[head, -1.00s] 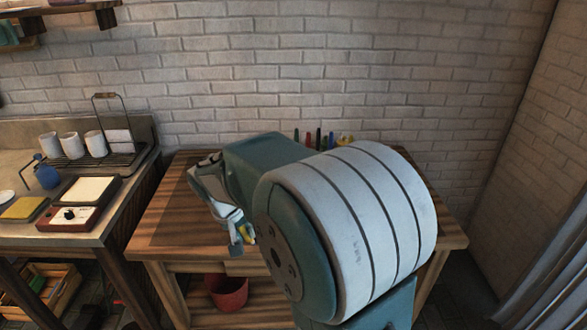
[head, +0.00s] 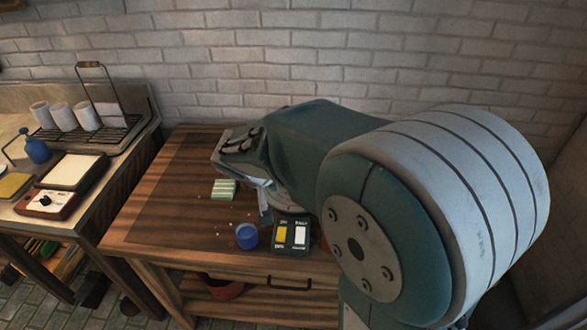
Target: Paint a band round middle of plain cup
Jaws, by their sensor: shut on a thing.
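My gripper (head: 264,205) is over the wooden table, pointing down just behind the paint tray. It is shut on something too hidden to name. The dark paint tray (head: 292,249) has a yellow and a white patch and lies near the table's front edge. A blue pot (head: 247,236) stands to its left. A pale rounded edge shows behind the gripper, mostly covered by my arm; I cannot tell what it is. Several white cups stand on the rack at the left, among them one white cup (head: 86,116). No cup is visible on the wooden table.
A green-and-white striped cloth (head: 224,189) lies on the wooden table (head: 160,205), with small crumbs nearby. The table's left part is clear. On the left counter are a wire rack (head: 110,135), a blue bottle (head: 36,149) and a red scale-like box (head: 46,203). My arm hides the table's right side.

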